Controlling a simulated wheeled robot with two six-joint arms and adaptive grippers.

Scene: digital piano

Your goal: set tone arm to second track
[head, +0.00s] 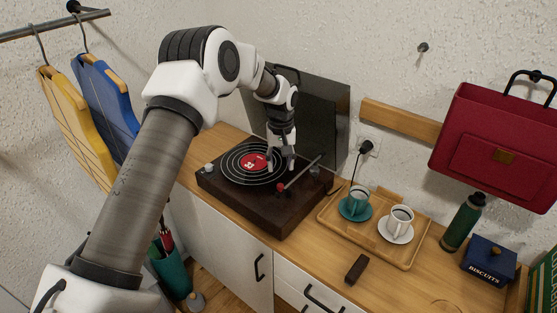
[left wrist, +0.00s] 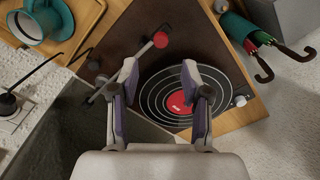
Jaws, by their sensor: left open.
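The dark brown turntable (head: 280,213) sits on the wooden counter with its lid raised. Its black record (head: 235,176) has pale rings and a red label (head: 253,162). The tone arm (head: 303,174) runs from its base at the right of the deck to a red head (head: 281,188) near the record's edge. In the left wrist view the red head (left wrist: 160,40) lies over the brown deck, apart from the record. My left gripper (head: 281,160) points down above the record's back right part. Its fingers (left wrist: 159,72) are spread and empty. My right gripper is out of view.
A wooden tray (head: 375,243) with a teal cup (head: 357,200) and a white cup (head: 399,219) stands right of the turntable. A dark block (head: 356,269) lies in front of it. The raised lid (head: 325,110) stands close behind my gripper.

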